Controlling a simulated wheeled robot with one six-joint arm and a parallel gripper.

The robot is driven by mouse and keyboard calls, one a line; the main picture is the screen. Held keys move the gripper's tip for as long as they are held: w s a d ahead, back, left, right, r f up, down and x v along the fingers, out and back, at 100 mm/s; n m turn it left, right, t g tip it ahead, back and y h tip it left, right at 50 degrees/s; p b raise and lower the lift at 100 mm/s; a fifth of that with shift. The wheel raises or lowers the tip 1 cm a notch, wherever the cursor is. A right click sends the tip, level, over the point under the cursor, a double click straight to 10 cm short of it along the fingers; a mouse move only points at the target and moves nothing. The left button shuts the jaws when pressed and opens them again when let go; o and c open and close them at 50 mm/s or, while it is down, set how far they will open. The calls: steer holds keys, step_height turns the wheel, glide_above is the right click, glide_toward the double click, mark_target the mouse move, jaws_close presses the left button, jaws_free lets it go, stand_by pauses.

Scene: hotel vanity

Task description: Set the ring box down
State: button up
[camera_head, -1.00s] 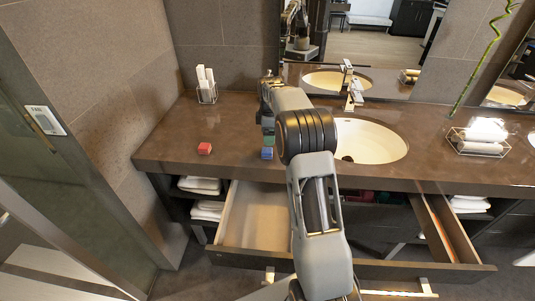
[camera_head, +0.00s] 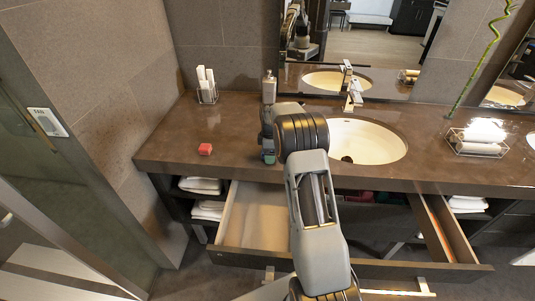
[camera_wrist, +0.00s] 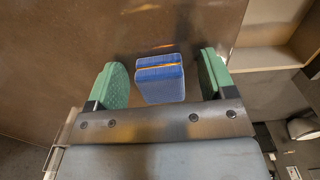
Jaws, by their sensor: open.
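A small blue box with an orange-gold line, which looks like the ring box (camera_wrist: 160,82), is between the two green fingers of my gripper (camera_wrist: 166,78) in the wrist view. The fingers are open, with a gap on each side of the box. In the head view my gripper (camera_head: 268,157) is low over the counter's front part, left of the sink, and hides the box. A similar small red box (camera_head: 205,149) sits on the counter to the left.
The brown counter (camera_head: 165,150) has clear room around the red box. A drawer (camera_head: 258,222) stands open below the front edge. A dispenser bottle (camera_head: 269,88), a holder with white items (camera_head: 207,90) and the sink (camera_head: 372,140) are farther back or right.

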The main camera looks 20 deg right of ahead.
steer(key=shift+c, duration=0.2)
steer(key=c, duration=1)
steer(key=shift+r, duration=0.15)
